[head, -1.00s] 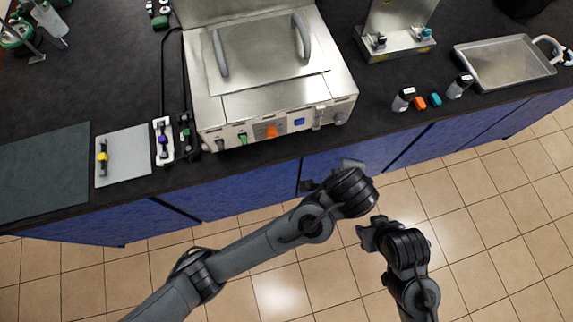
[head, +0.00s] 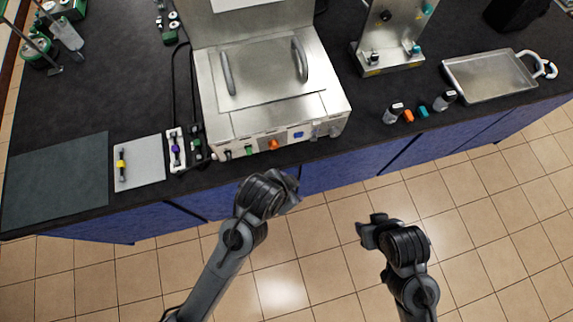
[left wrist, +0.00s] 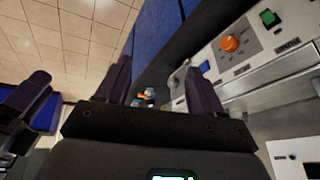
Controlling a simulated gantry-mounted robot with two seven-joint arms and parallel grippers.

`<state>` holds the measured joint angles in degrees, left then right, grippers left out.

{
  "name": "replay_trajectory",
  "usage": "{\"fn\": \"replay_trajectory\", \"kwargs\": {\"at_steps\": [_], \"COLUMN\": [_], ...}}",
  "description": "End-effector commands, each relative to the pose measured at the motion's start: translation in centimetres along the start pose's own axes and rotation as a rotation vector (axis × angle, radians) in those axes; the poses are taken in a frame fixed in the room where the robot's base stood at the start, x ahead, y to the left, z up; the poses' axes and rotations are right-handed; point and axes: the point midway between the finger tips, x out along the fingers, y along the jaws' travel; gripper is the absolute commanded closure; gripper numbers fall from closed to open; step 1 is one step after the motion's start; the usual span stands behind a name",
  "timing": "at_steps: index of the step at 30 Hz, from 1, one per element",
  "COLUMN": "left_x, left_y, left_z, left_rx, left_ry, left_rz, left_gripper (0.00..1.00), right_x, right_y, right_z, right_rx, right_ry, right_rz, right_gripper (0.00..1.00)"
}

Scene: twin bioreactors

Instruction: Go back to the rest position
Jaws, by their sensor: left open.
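My left gripper (head: 289,187) is in front of the bench edge, below the steel machine, over the floor. In the left wrist view its two fingers (left wrist: 155,90) stand apart with nothing held between them. My right gripper (head: 369,231) hangs over the tiled floor to the right, clear of the bench; its jaws are too small and dark to read.
The steel machine (head: 270,124) with a lidded top stands near the bench front. Small bottles (head: 394,113), a steel tray (head: 490,78) and a bracket stand (head: 392,62) are to its right. A grey mat (head: 139,178) lies left. The tiled floor (head: 330,270) is open.

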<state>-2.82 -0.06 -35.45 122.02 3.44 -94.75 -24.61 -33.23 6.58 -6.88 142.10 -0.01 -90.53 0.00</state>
Motion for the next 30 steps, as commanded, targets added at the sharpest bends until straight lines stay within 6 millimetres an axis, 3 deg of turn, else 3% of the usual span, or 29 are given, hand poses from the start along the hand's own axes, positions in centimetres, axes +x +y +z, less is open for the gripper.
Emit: {"fn": "replay_trajectory", "kwargs": {"at_steps": [20,23,26,30], "left_x": [0.1,1.1,1.9,1.4], "left_y": [0.5,1.6,2.3,2.0], "left_z": [1.0,2.9,6.9,13.6], "left_rx": [-0.022,-0.041,-0.098,-0.222], "left_ry": [-0.014,-0.049,-0.105,-0.177], "left_rz": [0.014,0.043,0.071,0.067], "left_gripper": [0.33,0.33,0.33,0.33], "right_x": [-0.2,-0.2,-0.2,-0.2], "right_y": [0.2,0.2,0.2,0.2], "right_z": [0.0,0.0,0.0,0.0], "right_rx": [-0.008,-0.009,-0.009,-0.008], "right_ry": [-0.002,-0.002,-0.002,-0.002], "right_rz": [0.007,0.007,0.007,0.007], "right_gripper": [0.57,0.57,0.57,0.57]}}
